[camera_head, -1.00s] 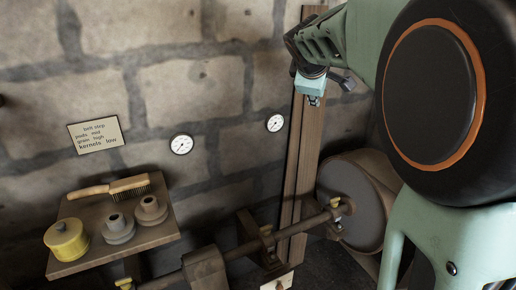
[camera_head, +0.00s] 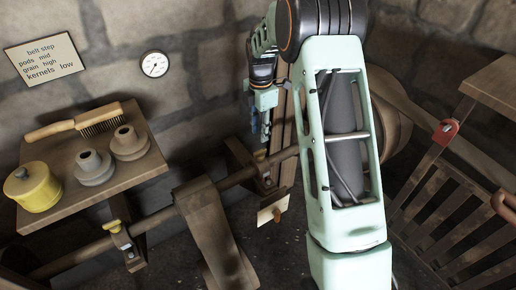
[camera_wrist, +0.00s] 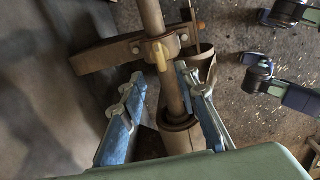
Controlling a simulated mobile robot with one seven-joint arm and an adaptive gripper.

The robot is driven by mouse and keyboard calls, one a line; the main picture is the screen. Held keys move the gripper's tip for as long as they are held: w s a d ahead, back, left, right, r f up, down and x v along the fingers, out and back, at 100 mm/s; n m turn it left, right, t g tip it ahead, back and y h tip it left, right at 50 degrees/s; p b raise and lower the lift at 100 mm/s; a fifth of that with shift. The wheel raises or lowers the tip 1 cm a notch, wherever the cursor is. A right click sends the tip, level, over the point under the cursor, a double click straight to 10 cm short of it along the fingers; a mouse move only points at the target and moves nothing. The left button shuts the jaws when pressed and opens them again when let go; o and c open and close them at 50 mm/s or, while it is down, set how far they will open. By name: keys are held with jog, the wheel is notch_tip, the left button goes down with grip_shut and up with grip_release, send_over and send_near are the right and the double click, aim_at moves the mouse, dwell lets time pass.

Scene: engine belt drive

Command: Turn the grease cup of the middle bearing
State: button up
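The line shaft (camera_head: 232,180) runs from lower left to upper right, carried on wooden bearing brackets. The middle bearing (camera_head: 266,184) is below my gripper (camera_head: 264,132), and its yellow grease cup (camera_head: 260,155) is partly visible just under the fingers. In the wrist view the bearing (camera_wrist: 115,55) and its tan-yellow grease cup (camera_wrist: 160,53) lie ahead of my gripper (camera_wrist: 158,82). The two blue fingers are open and apart, empty, with the cup and shaft showing between them. Another bearing, at lower left, has a yellow cup (camera_head: 113,226).
A shelf (camera_head: 160,165) at left holds a brush (camera_head: 85,120), a yellow tin (camera_head: 33,187) and two grey stepped pieces (camera_head: 94,167). A small tag (camera_head: 272,211) hangs below the middle bearing. A wooden slatted gate (camera_head: 430,215) stands at right. A belt (camera_head: 212,232) crosses the shaft.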

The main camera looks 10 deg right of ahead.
aim_at(260, 151)
notch_tip(260, 151, down, 9)
jog(key=shift+r+b, duration=0.1)
jog(key=shift+b, duration=0.25)
grip_shut()
